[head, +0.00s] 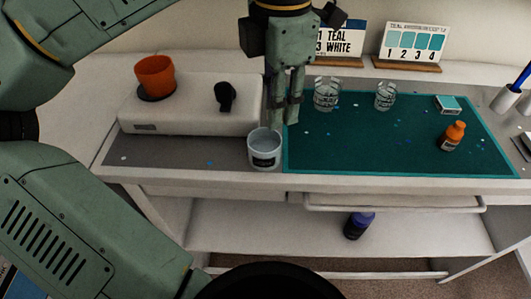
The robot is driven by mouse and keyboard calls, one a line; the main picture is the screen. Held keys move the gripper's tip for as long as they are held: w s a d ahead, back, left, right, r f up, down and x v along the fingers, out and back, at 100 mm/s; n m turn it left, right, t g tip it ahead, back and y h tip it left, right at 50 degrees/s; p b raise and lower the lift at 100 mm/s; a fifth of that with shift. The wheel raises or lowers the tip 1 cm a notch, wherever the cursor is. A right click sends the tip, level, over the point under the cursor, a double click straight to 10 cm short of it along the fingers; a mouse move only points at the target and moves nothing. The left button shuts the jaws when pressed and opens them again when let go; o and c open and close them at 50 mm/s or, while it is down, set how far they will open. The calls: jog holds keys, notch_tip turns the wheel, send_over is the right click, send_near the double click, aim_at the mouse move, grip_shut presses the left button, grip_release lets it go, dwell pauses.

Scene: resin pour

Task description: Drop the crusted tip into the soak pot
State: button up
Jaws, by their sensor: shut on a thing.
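My gripper (284,112) points down, with its fingers closed on a small, slender piece, which I take to be the crusted tip. The fingers hide most of it, and any crust on it is too small to make out. A pale round pot (265,159) with a dark label, which looks like the soak pot, stands on the grey bench top at the left edge of the teal mat. It is open at the top and seems to hold clear liquid. In the picture my fingertips are just above and right of its back rim; the exact height is unclear.
Two clear cups (327,94) stand on the teal mat (360,145) behind, with an orange bottle (453,136) and a small box (448,104) to the right. A white machine (190,105) carrying an orange cup (156,75) is at left.

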jog(key=o, duration=0.8)
jog(key=shift+c, duration=0.2)
jog(key=shift+r, duration=0.1)
notch_tip(320, 180, up, 7)
jog(key=shift+r, duration=0.2)
